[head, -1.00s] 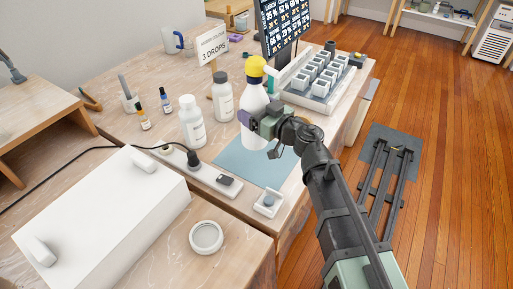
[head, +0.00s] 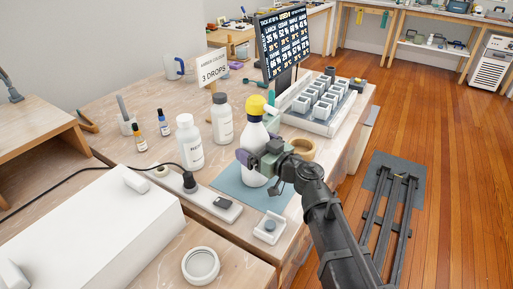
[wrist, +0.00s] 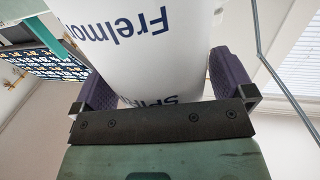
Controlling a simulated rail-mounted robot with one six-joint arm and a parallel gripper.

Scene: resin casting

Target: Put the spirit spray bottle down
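The spirit spray bottle (head: 254,137) is white with a yellow spray head and stands upright over the blue mat (head: 270,197). My gripper (head: 258,162) is around its lower body. In the wrist view, the bottle's white side with blue lettering (wrist: 145,50) fills the space between the two purple finger pads (wrist: 162,88), which appear to press on it from both sides. The bottle's base is at or just above the mat; I cannot tell whether it touches. Part of its lower side is hidden by my gripper.
White bottle (head: 189,143) and grey-capped bottle (head: 222,122) stand left of the mat. A power strip (head: 215,204) and small white device (head: 270,228) lie in front. A tape ring (head: 301,149) and mould tray (head: 318,122) are at right. The mat's front part is clear.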

